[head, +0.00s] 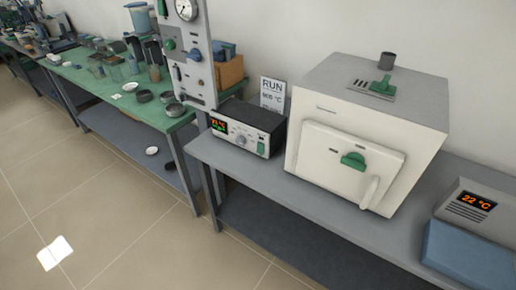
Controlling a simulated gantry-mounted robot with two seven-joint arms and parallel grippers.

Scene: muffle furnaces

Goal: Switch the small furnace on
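A white box furnace (368,130) stands on the grey bench. Its front door (335,168) looks shut and has a green latch (353,160) and a pale handle. A dark control box (247,128) with a lit display, a knob and small controls stands left of the furnace. A grey unit (484,207) with an orange display reading 22 °C is at the right edge, partly cut off. I cannot tell which of these is the small furnace, or where its switch is. Neither of my grippers is in view.
A card (272,93) reading RUN and 905 °C stands behind the control box. A tall grey panel (188,55) with a gauge stands at left. A green bench (90,77) holds dishes and jars. The floor is open in front.

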